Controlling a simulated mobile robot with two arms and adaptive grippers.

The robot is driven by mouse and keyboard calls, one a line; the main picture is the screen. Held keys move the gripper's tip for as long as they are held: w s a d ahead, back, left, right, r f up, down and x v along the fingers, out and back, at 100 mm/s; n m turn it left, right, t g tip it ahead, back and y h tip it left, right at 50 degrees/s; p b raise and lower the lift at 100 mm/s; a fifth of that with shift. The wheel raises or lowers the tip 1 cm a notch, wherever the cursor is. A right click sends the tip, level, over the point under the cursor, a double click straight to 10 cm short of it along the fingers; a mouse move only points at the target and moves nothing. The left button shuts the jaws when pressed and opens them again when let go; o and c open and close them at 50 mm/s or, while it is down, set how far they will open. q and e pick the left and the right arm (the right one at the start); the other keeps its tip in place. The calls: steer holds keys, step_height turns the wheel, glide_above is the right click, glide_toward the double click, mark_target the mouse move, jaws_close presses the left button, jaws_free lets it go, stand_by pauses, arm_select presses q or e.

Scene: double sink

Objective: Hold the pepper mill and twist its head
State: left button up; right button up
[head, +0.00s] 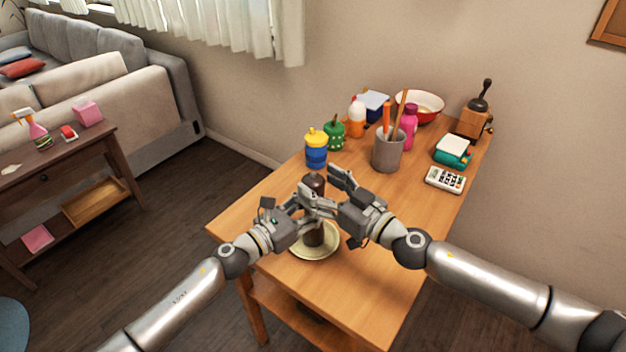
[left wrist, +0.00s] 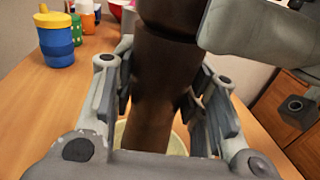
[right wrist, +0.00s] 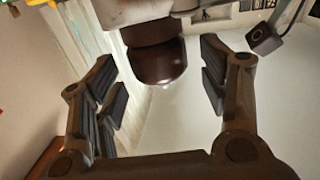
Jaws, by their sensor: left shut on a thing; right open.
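The dark brown pepper mill (head: 314,237) is upright over a pale plate (head: 328,252) on the wooden table; I cannot tell whether its base touches the plate. My left gripper (head: 310,213) is shut around its body, seen close in the left wrist view (left wrist: 150,90). The mill's rounded head (head: 315,183) shows above the grippers. My right gripper (head: 325,188) is open at the head's height, its fingers spread to either side. In the right wrist view the head (right wrist: 158,64) lies between the open fingers with gaps on both sides.
Behind the mill stand a blue and yellow cup (head: 316,150), a green container (head: 334,135) and a grey utensil pot (head: 388,150). The table's left front is clear.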

steer(key=shift+x, duration=1.35)
steer(key=shift+c, duration=0.2)
steer(key=c, duration=1)
